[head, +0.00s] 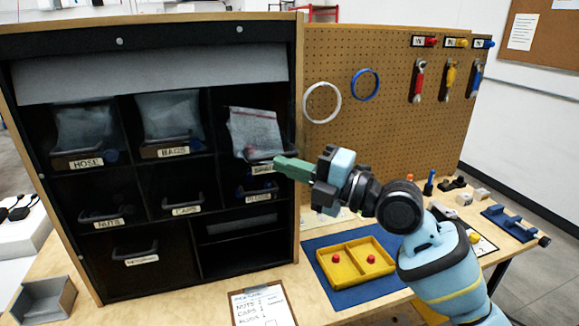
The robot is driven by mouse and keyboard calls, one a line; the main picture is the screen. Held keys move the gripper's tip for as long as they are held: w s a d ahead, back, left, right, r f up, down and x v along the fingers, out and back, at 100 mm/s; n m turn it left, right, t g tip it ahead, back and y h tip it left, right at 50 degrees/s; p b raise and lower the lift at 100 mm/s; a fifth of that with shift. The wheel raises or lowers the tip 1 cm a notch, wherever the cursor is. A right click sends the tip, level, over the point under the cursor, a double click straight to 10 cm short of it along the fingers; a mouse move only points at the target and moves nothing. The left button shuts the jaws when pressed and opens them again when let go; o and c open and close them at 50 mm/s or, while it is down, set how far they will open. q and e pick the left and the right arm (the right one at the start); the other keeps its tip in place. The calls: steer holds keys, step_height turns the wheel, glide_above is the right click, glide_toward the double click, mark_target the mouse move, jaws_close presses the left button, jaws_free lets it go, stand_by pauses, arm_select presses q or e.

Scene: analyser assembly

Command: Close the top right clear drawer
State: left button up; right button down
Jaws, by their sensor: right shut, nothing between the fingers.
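The top right clear drawer (262,168) of the black cabinet holds a pale cloth. Its labelled front sits lower than the line of the HOSE and BAGS fronts, so it appears pulled out. My right gripper (283,166) has green fingers, shut and empty. Its fingertips are at the right end of this drawer's front and partly cover its label. I cannot tell whether they touch it. My left gripper is not in view.
The cabinet also has the HOSE drawer (86,162), BAGS drawer (173,151) and lower drawers. A pegboard (330,70) with rings and tools stands to the right. A yellow tray (340,279) lies on a blue mat (330,299). A clipboard (262,306) lies in front.

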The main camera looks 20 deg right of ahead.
mark_target(275, 147)
steer(key=shift+w, duration=0.15)
steer(key=w, duration=1.4)
steer(key=shift+w+d, duration=0.1)
steer(key=shift+w, duration=0.3)
steer(key=shift+r, duration=0.2)
steer(key=shift+d, duration=0.1)
steer(key=shift+s, duration=0.1)
steer(key=shift+s+f, duration=0.2)
steer(key=shift+s, duration=0.1)
steer(key=s, duration=0.3)
steer(key=shift+s+f, duration=0.3)
steer(key=shift+f, duration=0.05)
steer(key=v, duration=0.9)
steer(key=shift+s+d, duration=0.2)
steer(key=shift+d, duration=0.05)
steer(key=shift+f, duration=0.1)
